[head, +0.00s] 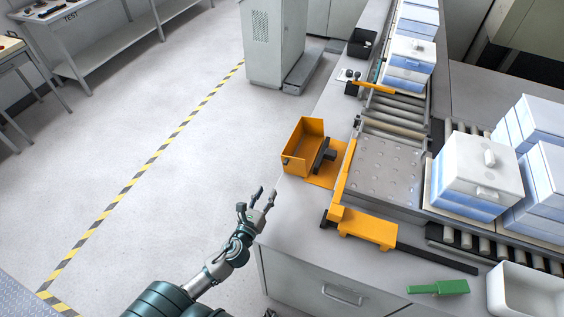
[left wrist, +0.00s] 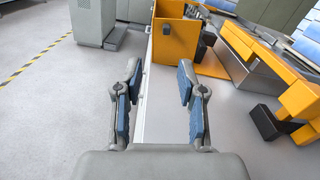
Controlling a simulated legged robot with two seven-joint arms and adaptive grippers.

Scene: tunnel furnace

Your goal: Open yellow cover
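The yellow cover (head: 303,146) is an orange-yellow box shape at the left edge of the grey worktop, its hollow inside showing. It stands beside a black device (head: 325,153) on an orange plate. It also shows at the top of the left wrist view (left wrist: 176,38). My left gripper (head: 264,197) is in front of the cover and to its lower left, apart from it. In the left wrist view its fingers (left wrist: 158,85) are spread with nothing between them. My right gripper is not clearly seen; a small dark piece at the head view's bottom edge cannot be identified.
An orange block (head: 368,228) with a dark bar lies at the worktop's front. A roller conveyor (head: 398,118) carries white-blue boxes (head: 480,170). A green tool (head: 438,288) and white bin (head: 528,293) are at lower right. The floor at left is clear.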

